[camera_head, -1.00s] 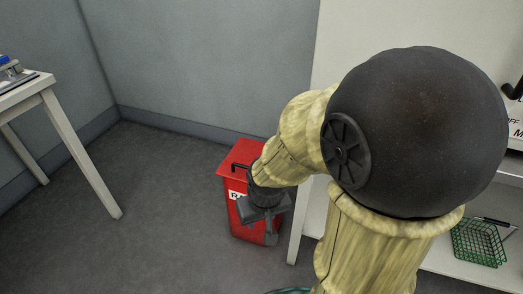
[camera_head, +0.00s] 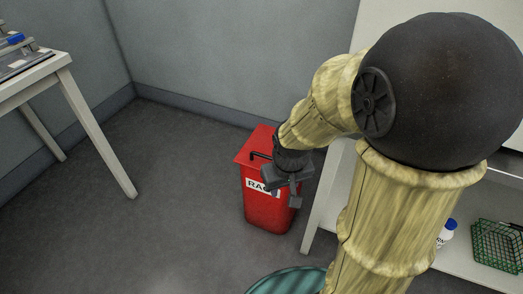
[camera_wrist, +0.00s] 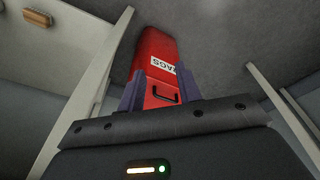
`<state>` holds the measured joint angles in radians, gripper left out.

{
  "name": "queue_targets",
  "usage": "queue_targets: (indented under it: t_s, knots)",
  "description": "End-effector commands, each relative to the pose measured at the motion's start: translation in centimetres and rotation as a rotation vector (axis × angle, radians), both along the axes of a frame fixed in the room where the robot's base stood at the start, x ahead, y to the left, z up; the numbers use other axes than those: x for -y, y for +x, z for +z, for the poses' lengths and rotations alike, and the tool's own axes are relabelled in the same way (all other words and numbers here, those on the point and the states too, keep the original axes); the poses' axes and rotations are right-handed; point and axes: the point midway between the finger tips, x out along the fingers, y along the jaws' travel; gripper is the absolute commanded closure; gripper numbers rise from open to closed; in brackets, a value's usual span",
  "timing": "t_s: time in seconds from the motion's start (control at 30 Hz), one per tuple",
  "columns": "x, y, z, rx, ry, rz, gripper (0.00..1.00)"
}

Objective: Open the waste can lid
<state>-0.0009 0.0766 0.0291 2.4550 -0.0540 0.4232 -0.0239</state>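The red waste can (camera_head: 268,213) stands on the floor beside the white shelf unit, with a white label partly reading "RAGS". Its red lid (camera_head: 257,142) looks shut and has a black bar handle (camera_head: 258,155). My gripper (camera_head: 284,192) is in front of the can's right side in the head view, covering part of the can and label. In the wrist view, the two fingers of my gripper (camera_wrist: 160,92) are apart, with the handle (camera_wrist: 166,97) showing between them and the can (camera_wrist: 155,50) beyond. Nothing is held. Contact with the handle cannot be told.
The white shelf unit (camera_head: 318,205) stands close on the can's right, with a green wire basket (camera_head: 497,245) and a white bottle (camera_head: 446,233) on its lower shelf. A white table (camera_head: 64,75) is at the left. Grey walls are behind; the floor between is clear.

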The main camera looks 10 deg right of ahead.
Motion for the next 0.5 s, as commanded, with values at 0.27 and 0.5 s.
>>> queue_targets:
  t_s: [0.27,0.5]
  knots:
    - [-2.8,9.2,2.3,-0.140,-0.120,0.312,0.66]
    - [-5.3,16.8,2.7,-0.250,-0.235,0.543,0.66]
